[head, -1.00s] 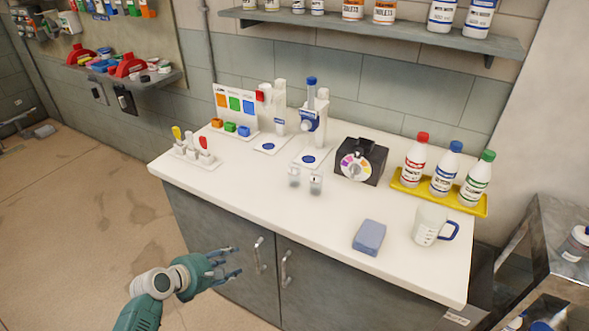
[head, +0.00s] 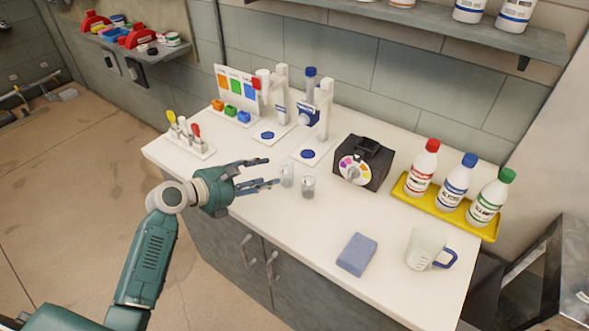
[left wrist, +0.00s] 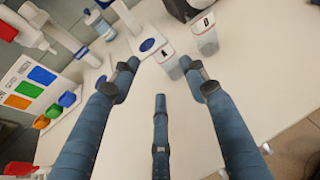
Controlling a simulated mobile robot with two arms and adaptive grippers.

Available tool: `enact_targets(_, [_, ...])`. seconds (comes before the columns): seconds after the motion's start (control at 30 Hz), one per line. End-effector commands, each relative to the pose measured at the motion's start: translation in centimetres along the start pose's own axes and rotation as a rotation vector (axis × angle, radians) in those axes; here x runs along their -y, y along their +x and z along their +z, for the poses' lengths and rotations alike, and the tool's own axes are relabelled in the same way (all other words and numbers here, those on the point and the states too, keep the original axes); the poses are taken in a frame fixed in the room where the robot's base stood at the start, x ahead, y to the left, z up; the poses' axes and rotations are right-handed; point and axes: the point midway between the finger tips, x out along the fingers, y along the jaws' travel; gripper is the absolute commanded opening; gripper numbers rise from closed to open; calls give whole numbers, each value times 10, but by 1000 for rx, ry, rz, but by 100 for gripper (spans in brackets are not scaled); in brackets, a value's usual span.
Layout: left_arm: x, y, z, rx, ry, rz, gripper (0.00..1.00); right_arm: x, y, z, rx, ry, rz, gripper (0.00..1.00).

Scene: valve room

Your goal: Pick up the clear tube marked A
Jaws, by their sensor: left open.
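The clear tube marked A (head: 287,176) stands upright on the white counter in the head view. In the left wrist view the tube marked A (left wrist: 169,64) shows its letter on top, just beyond my fingertips. A second clear tube (head: 308,187) stands close beside it; in the left wrist view this tube (left wrist: 205,36) carries another letter that I cannot read surely. My left gripper (head: 272,172) is open and empty, its fingers over the counter pointing at the tubes. In the left wrist view my left gripper (left wrist: 160,72) has its fingers spread. My right gripper is not in view.
Two white stands with blue discs (head: 308,154) are behind the tubes. A black box with a colour dial (head: 362,162) is to the right. Capped bottles stand on a yellow tray (head: 446,207). A blue sponge (head: 357,254), a jug (head: 425,247) and a dropper rack (head: 190,143) also stand around.

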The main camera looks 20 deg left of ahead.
Motion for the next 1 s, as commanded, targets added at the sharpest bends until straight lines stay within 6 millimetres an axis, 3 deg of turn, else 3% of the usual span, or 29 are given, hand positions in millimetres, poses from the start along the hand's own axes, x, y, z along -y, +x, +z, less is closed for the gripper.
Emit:
enact_targets(0.13, [0,25,1,0,-1,-1,45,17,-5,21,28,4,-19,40])
enact_targets(0.3, [1,40,1,0,2,-1,45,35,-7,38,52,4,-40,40])
enact_targets(0.7, [2,88,2,-2,1,0,45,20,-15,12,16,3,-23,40])
enact_targets(0.97, [2,92,1,-2,3,0,45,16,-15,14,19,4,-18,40])
enact_targets(1.0, [2,92,1,-2,3,0,39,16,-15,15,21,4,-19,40])
